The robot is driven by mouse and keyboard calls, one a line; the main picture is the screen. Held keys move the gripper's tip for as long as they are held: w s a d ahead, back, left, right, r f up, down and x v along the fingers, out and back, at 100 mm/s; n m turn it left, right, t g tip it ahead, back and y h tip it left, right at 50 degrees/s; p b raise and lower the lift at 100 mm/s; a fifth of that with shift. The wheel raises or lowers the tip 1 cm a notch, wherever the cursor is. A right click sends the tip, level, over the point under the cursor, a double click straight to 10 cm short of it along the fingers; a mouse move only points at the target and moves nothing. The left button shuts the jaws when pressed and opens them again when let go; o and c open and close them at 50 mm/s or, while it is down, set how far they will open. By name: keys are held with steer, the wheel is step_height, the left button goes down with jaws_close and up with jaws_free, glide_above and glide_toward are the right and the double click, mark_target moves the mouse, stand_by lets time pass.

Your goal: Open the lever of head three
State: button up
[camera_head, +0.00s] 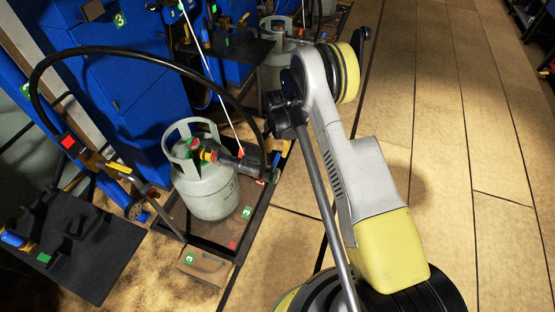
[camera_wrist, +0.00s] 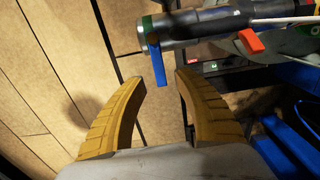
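The filling head (camera_head: 228,160) is a dark cylinder joined to the valve of a grey gas bottle (camera_head: 207,190), beside green tags marked 3. In the wrist view the head (camera_wrist: 205,25) crosses the top, with a blue lever (camera_wrist: 157,62) hanging down from its left end. A red-orange lever (camera_wrist: 250,41) sits farther right on it. My gripper (camera_wrist: 160,78) is open, its two yellow fingers pointing at the head. The blue lever's lower end shows between the fingertips; I cannot tell whether it touches either. The blue lever is not clear in the head view.
A black hose (camera_head: 150,53) arches from the left to the head. The bottle stands on a framed scale platform (camera_head: 200,234). Another bottle (camera_head: 275,60) stands behind. A dark plate (camera_head: 80,250) is at lower left. Open floor (camera_head: 440,130) lies right.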

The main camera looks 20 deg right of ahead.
mark_target(277, 157)
steer(key=shift+f+b, duration=0.55)
steer(key=shift+f, duration=1.45)
jaws_close()
